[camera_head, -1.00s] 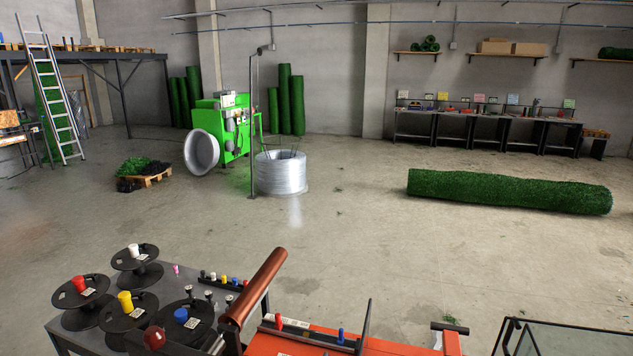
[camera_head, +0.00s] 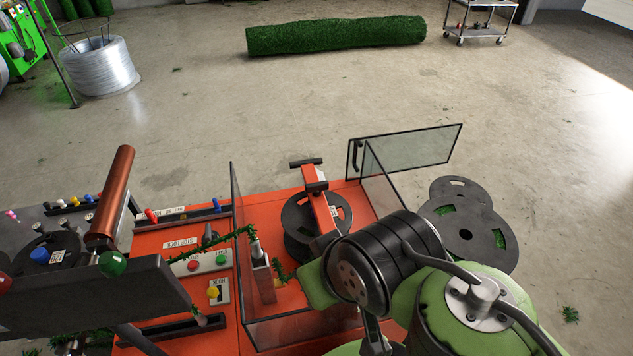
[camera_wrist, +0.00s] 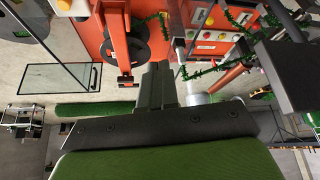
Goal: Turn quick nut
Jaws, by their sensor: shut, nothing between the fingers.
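I cannot tell for sure which part is the quick nut. A black spool (camera_head: 292,215) sits in the orange machine (camera_head: 190,265), with an orange bar (camera_head: 318,200) across it and a black T-shaped handle (camera_head: 306,163) at the bar's far end. The spool (camera_wrist: 136,54) and orange bar (camera_wrist: 123,45) also show in the wrist view. My gripper (camera_wrist: 158,72) is shut and empty there, just right of the bar, with no clear contact. Its fingertips are hidden in the head view behind my wrist. A pale cylinder (camera_wrist: 199,98) shows just right of my fingers.
Glass guards (camera_head: 240,240) and an open glass door (camera_head: 410,150) border the spool bay. A green twisted strand (camera_head: 215,245) crosses the machine's control panel to a metal post (camera_head: 259,262). Loose black reels (camera_head: 465,235) lie to the right. The floor behind is clear up to a green roll (camera_head: 335,36).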

